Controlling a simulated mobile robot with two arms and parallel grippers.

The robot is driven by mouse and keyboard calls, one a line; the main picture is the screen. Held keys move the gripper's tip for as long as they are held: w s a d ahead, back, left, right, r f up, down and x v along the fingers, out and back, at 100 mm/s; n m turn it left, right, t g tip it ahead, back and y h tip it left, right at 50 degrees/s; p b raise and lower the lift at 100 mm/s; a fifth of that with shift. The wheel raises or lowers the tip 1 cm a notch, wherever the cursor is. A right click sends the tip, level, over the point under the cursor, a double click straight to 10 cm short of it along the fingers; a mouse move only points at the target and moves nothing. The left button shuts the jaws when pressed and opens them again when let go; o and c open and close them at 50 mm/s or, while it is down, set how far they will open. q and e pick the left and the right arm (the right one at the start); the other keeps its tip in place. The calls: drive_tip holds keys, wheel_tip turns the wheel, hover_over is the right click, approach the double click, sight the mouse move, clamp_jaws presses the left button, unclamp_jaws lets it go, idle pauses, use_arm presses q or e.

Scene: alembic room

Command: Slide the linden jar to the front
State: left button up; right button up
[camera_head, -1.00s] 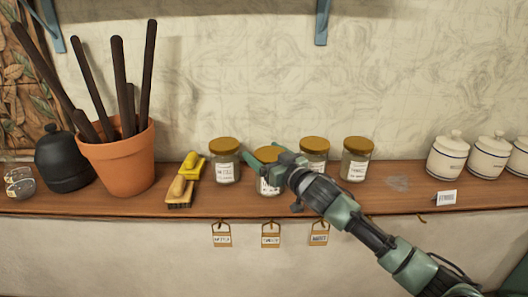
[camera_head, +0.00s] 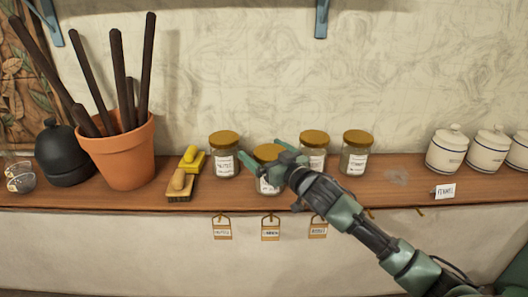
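Several glass jars with gold lids and white labels stand on the wooden shelf. The second jar from the left (camera_head: 268,184), above the middle hanging tag, stands closer to the front edge than its neighbours; its label is too small to read surely as linden. My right gripper (camera_head: 279,153) is at its lid and upper right side, partly covering it. I cannot tell whether the fingers are closed on the jar. The other jars are the left one (camera_head: 224,163), the third (camera_head: 314,160) and the right one (camera_head: 356,161). My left gripper is not in view.
A yellow-topped brush (camera_head: 179,182), a clay pot (camera_head: 123,167) with dark rods and a black vessel (camera_head: 63,160) stand left. White lidded canisters (camera_head: 447,152) stand right. Small tags (camera_head: 270,232) hang below the shelf edge (camera_head: 130,207).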

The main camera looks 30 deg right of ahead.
drive_tip(key=s+b, duration=0.2)
drive_tip(key=s, duration=0.5)
drive_tip(key=shift+d+f, duration=0.1)
drive_tip(key=shift+d, duration=0.05)
drive_tip(key=shift+s, duration=0.45)
